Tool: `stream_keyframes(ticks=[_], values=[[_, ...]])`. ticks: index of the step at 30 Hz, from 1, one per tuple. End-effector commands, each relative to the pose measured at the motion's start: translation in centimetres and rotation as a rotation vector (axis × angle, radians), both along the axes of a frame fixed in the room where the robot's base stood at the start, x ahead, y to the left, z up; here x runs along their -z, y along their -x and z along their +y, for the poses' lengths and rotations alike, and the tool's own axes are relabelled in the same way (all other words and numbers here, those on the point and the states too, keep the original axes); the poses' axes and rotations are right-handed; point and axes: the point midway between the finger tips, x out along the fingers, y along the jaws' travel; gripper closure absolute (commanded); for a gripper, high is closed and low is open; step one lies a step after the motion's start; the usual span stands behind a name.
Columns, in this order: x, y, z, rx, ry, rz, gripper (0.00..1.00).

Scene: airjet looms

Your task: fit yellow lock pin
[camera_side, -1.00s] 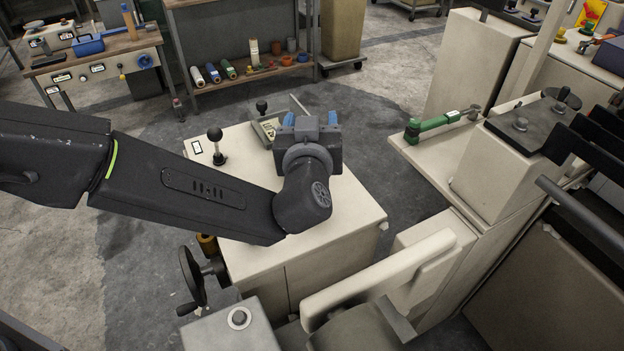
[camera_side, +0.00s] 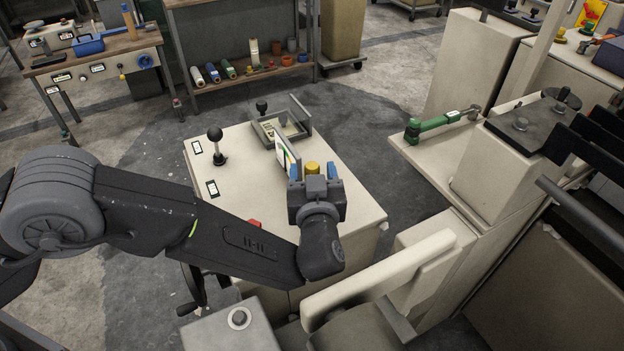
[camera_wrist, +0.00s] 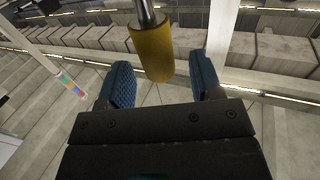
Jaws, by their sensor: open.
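The yellow lock pin (camera_wrist: 152,50) shows in the wrist view with a yellow knob and a shiny metal shank running to the top edge. In the side view its yellow knob (camera_side: 312,168) shows just beyond my gripper (camera_side: 315,182). My gripper's blue padded fingers are spread apart in the wrist view (camera_wrist: 162,84), and the pin's knob lies at the gap between their tips. I cannot tell whether either finger touches the knob. The pin's far end is hidden.
A cream cabinet (camera_side: 240,190) lies under my gripper. On it stand a black-knobbed lever (camera_side: 216,145), a grey open tray (camera_side: 282,128) and an upright panel with coloured marks (camera_side: 287,158). A green-handled tool (camera_side: 437,125) lies on the ledge to the right.

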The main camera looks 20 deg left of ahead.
Motion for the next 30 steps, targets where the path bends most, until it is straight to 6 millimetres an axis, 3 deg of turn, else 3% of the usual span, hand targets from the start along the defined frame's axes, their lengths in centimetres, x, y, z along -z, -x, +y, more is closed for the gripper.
stream_keyframes(ticks=[6, 13, 30], values=[[0.1, -3.0, 1.3, -0.001, -0.002, 0.001, 0.41], [0.0, -3.2, 1.3, 0.001, -0.002, 0.001, 0.41], [0.0, -3.1, 1.3, 0.001, -0.002, 0.001, 0.94]])
